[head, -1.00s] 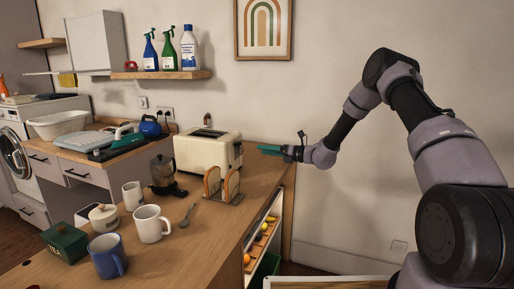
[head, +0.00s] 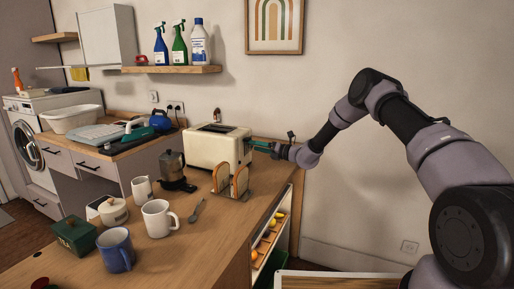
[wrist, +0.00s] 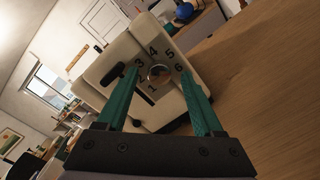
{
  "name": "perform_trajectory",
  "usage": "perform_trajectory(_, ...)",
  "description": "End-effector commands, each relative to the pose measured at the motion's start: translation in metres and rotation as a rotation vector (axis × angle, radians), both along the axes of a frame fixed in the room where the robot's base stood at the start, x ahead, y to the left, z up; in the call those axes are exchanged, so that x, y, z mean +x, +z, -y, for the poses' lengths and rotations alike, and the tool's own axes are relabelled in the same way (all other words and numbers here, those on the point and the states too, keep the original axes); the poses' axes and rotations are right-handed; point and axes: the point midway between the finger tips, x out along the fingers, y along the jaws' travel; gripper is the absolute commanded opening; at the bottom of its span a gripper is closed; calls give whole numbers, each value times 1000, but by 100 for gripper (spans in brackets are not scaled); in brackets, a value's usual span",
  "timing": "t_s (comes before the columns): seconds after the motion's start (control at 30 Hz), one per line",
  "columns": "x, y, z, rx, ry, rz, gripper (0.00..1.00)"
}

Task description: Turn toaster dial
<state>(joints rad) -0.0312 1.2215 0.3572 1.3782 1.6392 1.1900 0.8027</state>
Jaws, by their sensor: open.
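The cream toaster (head: 218,146) stands on the wooden counter against the wall. In the wrist view, the end face of the toaster (wrist: 175,100) shows a round metallic dial (wrist: 158,74) ringed by numbers, with a dark lever (wrist: 114,76) in a slot beside it. My gripper (head: 255,145) is at the right end of the toaster. In the wrist view, my gripper (wrist: 160,85) is open, its two green fingers on either side of the dial. I cannot tell whether the fingers touch it.
A toast rack with bread (head: 231,183) stands close in front of the toaster. A moka pot (head: 172,168), a white mug (head: 158,218) and a blue mug (head: 116,249) stand further left. The wall shelf (head: 172,70) holds bottles above.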

Motion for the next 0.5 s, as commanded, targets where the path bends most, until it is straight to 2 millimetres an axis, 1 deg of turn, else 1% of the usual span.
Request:
perform_trajectory(0.27, 1, 0, -2, 0, 0, 0, 68)
perform_trajectory(0.37, 1, 0, -2, 0, 0, 0, 34)
perform_trajectory(0.4, 1, 0, -2, 0, 0, 0, 19)
perform_trajectory(0.43, 1, 0, -2, 0, 0, 0, 7)
perform_trajectory(0.47, 1, 0, -2, 0, 0, 0, 0)
perform_trajectory(0.5, 1, 0, -2, 0, 0, 0, 0)
